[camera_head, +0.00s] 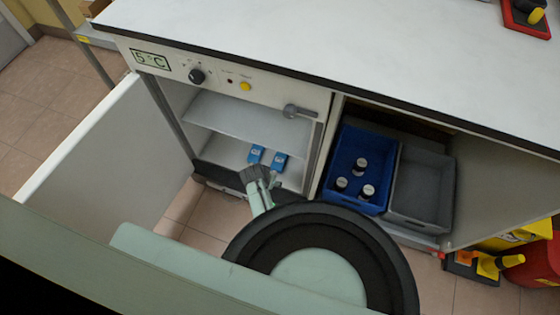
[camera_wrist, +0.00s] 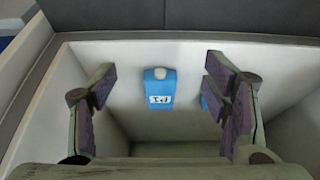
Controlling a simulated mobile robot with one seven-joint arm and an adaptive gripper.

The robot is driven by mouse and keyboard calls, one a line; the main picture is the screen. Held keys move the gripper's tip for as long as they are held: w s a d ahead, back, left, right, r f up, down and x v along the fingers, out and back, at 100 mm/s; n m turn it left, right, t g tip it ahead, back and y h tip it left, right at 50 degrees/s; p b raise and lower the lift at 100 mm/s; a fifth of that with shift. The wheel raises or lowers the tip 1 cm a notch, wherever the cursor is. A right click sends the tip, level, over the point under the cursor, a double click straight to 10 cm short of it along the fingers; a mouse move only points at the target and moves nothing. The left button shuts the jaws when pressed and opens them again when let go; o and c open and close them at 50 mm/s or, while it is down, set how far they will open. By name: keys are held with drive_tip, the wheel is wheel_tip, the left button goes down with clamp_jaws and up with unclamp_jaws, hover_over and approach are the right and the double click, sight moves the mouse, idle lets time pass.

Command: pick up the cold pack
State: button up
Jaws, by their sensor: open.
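Two small blue cold packs stand on the lower level of the open cooling cabinet, one on the left (camera_head: 255,153) and one on the right (camera_head: 279,160). In the wrist view one blue pack (camera_wrist: 160,100) with a grey cap and a white label lies in line with the gap between my fingers. The other pack (camera_wrist: 205,103) is mostly hidden behind the right finger. My gripper (camera_head: 260,176) is at the cabinet's opening, in front of the packs. Its fingers (camera_wrist: 160,84) are spread wide, with nothing held between them.
The cabinet door (camera_head: 105,150) stands open on the left. A shelf (camera_head: 240,120) lies above the packs. To the right, a blue crate (camera_head: 340,200) holds several dark bottles beside an empty grey crate (camera_head: 420,185). The white worktop (camera_head: 330,45) runs overhead.

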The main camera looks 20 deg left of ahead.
drive_tip(key=b, duration=0.3)
hover_over(277, 166)
drive_tip(key=s, duration=0.3)
drive_tip(key=shift+w+a+f, duration=0.1)
drive_tip(key=shift+w+a, duration=0.05)
drive_tip(key=shift+w, duration=0.05)
drive_tip(key=b+x, duration=0.4)
drive_tip(key=b, duration=0.1)
drive_tip(key=shift+f, duration=0.2)
drive_tip(key=shift+w+f, duration=0.15)
drive_tip(key=shift+f, duration=0.1)
drive_tip(key=shift+r, duration=0.1)
drive_tip(key=shift+c, duration=0.4)
drive_tip(key=c, duration=1.3)
drive_tip(key=shift+o, duration=0.2)
